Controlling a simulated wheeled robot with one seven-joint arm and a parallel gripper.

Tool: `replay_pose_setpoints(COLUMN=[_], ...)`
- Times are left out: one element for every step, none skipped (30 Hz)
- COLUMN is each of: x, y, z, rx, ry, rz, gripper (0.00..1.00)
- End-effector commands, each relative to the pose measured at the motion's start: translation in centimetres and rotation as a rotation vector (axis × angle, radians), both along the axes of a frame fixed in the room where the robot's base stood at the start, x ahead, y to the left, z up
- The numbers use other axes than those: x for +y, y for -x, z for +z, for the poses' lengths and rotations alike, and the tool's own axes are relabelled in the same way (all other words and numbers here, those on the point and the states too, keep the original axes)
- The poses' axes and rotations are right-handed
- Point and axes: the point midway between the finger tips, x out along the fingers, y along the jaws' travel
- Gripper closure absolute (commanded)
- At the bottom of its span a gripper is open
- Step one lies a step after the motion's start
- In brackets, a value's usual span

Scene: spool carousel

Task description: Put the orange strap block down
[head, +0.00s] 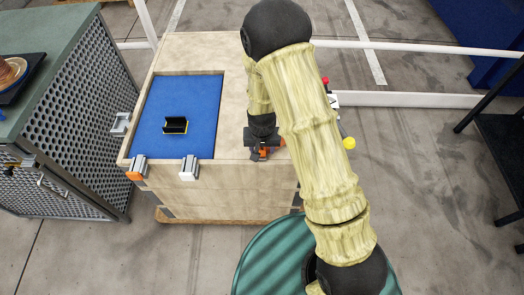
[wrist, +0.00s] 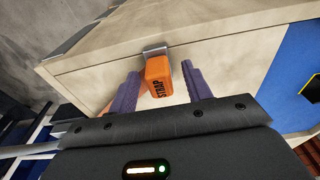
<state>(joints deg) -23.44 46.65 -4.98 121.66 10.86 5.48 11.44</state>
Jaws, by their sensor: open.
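The orange strap block (wrist: 158,70), with dark lettering on its face, is at the wooden worktop's front edge in the wrist view. A grey metal piece at its far end meets the edge. My gripper (wrist: 160,76) is open, with one finger on each side of the block; a gap shows on the right, and contact on the left is hard to tell. In the head view my gripper (head: 262,144) is at the worktop's front edge, right of the blue mat, with a little of the orange block (head: 263,154) showing below it.
The wooden bench (head: 190,52) has a recessed blue mat (head: 190,95) holding a black-and-yellow holder (head: 175,125). An orange-ended clamp (head: 137,168) and a pale clamp (head: 189,168) sit on its front edge. A perforated metal cabinet (head: 85,105) stands left. Small coloured items (head: 347,142) lie right of my arm.

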Motion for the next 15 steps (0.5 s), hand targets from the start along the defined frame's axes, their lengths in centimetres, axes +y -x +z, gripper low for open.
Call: replay_pose_setpoints(x=[0.01,0.01,0.01,0.01,0.01,0.01,0.01,0.01,0.01,0.01,0.01,0.01,0.02,0.02,0.02], y=[0.0,0.0,0.0,-0.01,0.0,0.0,0.0,0.0,0.0,0.0,0.0,0.0,-0.02,-0.02,-0.02], z=[0.01,0.02,0.02,0.02,0.02,0.02,0.02,0.02,0.02,0.02,0.03,0.03,0.04,0.04,0.04], rx=[0.0,0.0,0.0,0.0,0.0,0.0,0.0,0.0,0.0,0.0,0.0,0.0,0.0,0.0,0.0], ry=[0.0,0.0,0.0,0.0,0.0,0.0,0.0,0.0,0.0,0.0,0.0,0.0,0.0,0.0,0.0], rz=[0.0,0.0,0.0,0.0,0.0,0.0,0.0,0.0,0.0,0.0,0.0,0.0,0.0,0.0,0.0], gripper=[0.51,0.51,0.51,0.51,0.57,0.65,0.71,0.76,0.84,0.9,0.96,1.0,1.0,1.0,1.0])
